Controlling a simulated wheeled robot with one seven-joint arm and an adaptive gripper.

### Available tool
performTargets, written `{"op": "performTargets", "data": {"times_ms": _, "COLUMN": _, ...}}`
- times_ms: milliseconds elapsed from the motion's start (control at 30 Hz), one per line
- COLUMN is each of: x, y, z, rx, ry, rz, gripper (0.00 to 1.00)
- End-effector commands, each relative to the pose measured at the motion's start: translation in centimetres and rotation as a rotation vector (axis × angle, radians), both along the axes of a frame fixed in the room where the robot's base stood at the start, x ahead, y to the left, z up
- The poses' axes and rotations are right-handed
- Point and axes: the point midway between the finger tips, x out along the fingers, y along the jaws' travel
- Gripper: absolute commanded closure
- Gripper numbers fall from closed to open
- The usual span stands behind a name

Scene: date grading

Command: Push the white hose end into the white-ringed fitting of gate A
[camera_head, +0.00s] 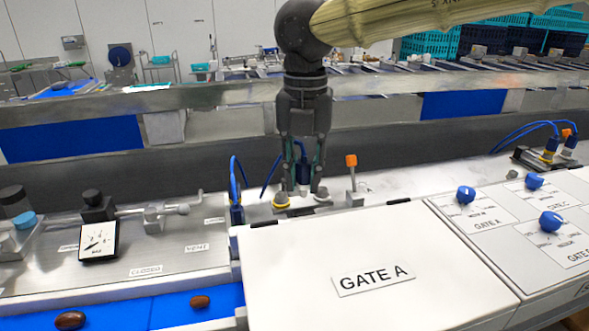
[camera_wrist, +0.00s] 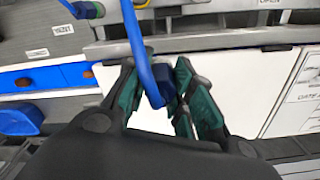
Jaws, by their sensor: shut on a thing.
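My gripper (camera_head: 304,190) points down behind the white GATE A housing (camera_head: 330,250). Its fingers are closed on the dark blue hose end, which also shows in the wrist view (camera_wrist: 168,84) between the green pads. In the head view a pale tip of the hose end (camera_head: 303,189) shows low between the fingers. A fitting with a pale ring (camera_head: 322,197) sits just below and right of it, partly hidden by the right finger. A yellow-ringed fitting (camera_head: 281,200) lies to the left. The tip appears above the fittings; contact cannot be told.
An orange-topped lever (camera_head: 351,162) stands close on the right. Another blue hose with its plug (camera_head: 237,213) stands on the left. A dial gauge (camera_head: 99,240) and valve parts are further left. Blue knobs (camera_head: 466,195) are on the right panel.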

Motion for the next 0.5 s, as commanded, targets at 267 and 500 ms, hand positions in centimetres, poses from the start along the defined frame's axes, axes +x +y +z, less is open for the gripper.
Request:
{"op": "performTargets", "data": {"times_ms": 267, "x": 0.3, "y": -1.5, "z": 0.1, "rx": 0.001, "ry": -0.001, "rz": 0.000, "gripper": 0.98}}
{"op": "performTargets", "data": {"times_ms": 500, "x": 0.5, "y": -2.7, "z": 0.1, "rx": 0.001, "ry": 0.000, "rz": -0.001, "gripper": 0.98}}
